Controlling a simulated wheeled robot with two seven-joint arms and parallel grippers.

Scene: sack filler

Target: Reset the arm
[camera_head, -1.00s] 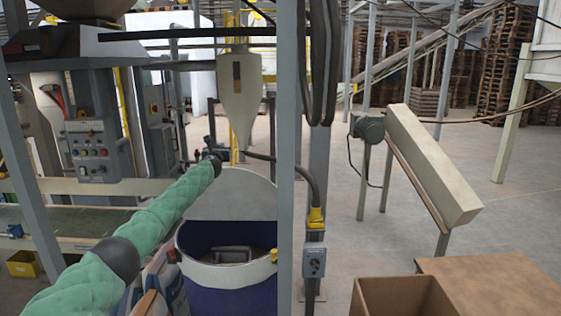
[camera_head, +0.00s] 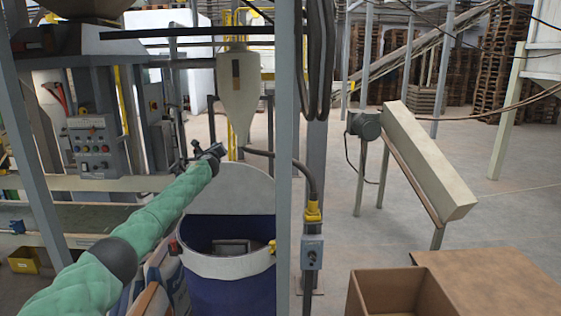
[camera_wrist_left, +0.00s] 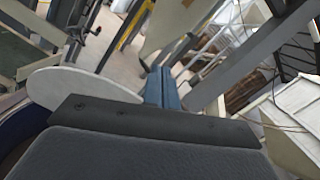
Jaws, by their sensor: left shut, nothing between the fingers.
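My left arm (camera_head: 165,212), in a green sleeve, reaches in from the lower left in the head view. Its dark left gripper (camera_head: 199,150) is at the far end, in front of the grey control cabinet and left of the cream hopper cone (camera_head: 239,90). In the left wrist view the blue-grey fingers (camera_wrist_left: 158,88) are together, with nothing between them. The gripper is above and behind the blue drum (camera_head: 228,290), apart from it. My right gripper is out of view.
A control panel (camera_head: 91,148) stands at the left. A grey post (camera_head: 284,200) rises right of the drum, with a switch box (camera_head: 312,252) beside it. An open cardboard box (camera_head: 400,285) is at the lower right. Clear floor lies beyond the slanted conveyor (camera_head: 430,165).

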